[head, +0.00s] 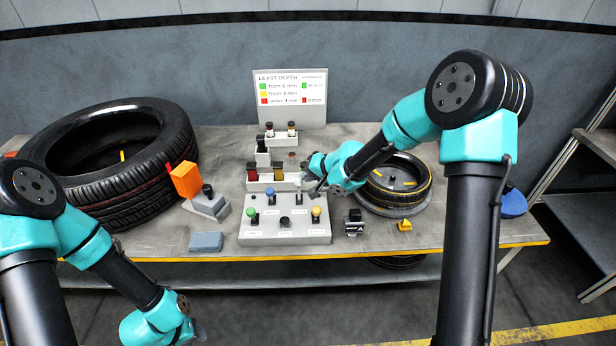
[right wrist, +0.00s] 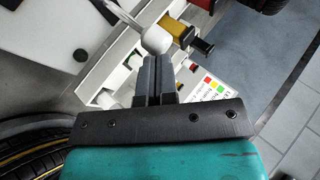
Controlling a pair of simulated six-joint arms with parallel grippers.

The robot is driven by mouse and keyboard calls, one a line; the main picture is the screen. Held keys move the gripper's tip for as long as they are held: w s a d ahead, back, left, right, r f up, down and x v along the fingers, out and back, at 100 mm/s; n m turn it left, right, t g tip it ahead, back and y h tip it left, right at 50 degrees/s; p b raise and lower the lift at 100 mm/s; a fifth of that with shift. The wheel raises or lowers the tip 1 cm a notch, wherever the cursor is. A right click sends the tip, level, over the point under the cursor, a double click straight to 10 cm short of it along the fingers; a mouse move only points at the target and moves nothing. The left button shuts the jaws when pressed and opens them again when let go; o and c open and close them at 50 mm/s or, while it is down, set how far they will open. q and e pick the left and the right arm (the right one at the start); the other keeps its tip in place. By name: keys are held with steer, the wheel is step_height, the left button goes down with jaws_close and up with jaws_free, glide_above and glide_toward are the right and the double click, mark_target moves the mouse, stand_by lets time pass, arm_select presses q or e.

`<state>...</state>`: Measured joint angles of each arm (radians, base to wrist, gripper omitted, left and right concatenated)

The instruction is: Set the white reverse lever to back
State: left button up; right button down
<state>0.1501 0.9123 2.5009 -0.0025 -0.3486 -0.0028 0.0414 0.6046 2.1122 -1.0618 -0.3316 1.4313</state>
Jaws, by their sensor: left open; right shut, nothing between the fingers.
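The white lever's round knob (right wrist: 155,40) and its thin stem show in the right wrist view, just beyond my right fingertips. My right gripper (right wrist: 157,62) is shut with nothing between its fingers. Its tips overlap the knob's lower edge in the picture; I cannot tell whether they touch it. In the head view my right gripper (head: 314,188) is at the back right of the grey control panel (head: 262,238), and the white knob cannot be made out there. My left gripper (head: 197,332) is low at the front left, off the table, small and partly hidden.
The panel also bears green (head: 253,212), blue (head: 270,197) and yellow (head: 316,211) knobs. A rack (head: 262,187) with coloured blocks stands behind it. A large tyre (head: 120,205) lies at left; a smaller tyre (head: 425,185) lies right of the gripper. A depth sign (head: 290,112) stands behind.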

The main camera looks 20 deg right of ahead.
steer(key=shift+r, duration=0.6)
steer(key=shift+d+r, duration=0.1)
